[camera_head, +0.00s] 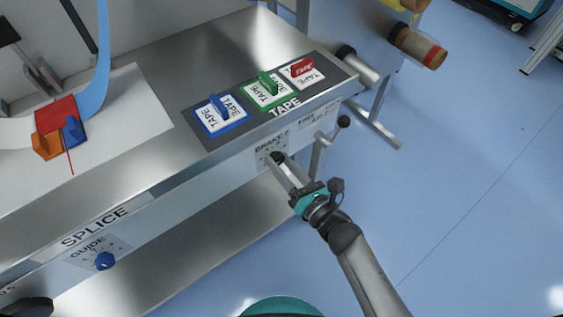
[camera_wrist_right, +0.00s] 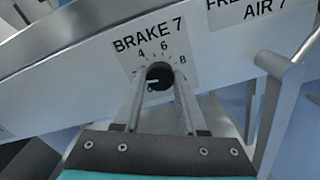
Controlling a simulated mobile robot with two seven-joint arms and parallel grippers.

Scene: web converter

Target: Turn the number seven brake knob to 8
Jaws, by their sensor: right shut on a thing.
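The brake 7 knob (camera_wrist_right: 160,75) is black and round, on the slanted front panel under the label BRAKE 7 (camera_wrist_right: 148,37). Its white mark points left and slightly down, below the 4; the figures 4, 6 and 8 show around it. My right gripper (camera_wrist_right: 158,84) is shut on the knob, one finger on each side. In the head view my right gripper (camera_head: 278,160) reaches the front panel from the lower right, and the knob is mostly hidden by it.
A lever handle (camera_head: 321,145) stands just right of my right gripper, near the FREE AIR 7 label (camera_wrist_right: 256,8). Blue, green and red tape clamps (camera_head: 221,115) sit on the table above. A blue guide knob (camera_head: 105,261) is at lower left. Open floor lies right.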

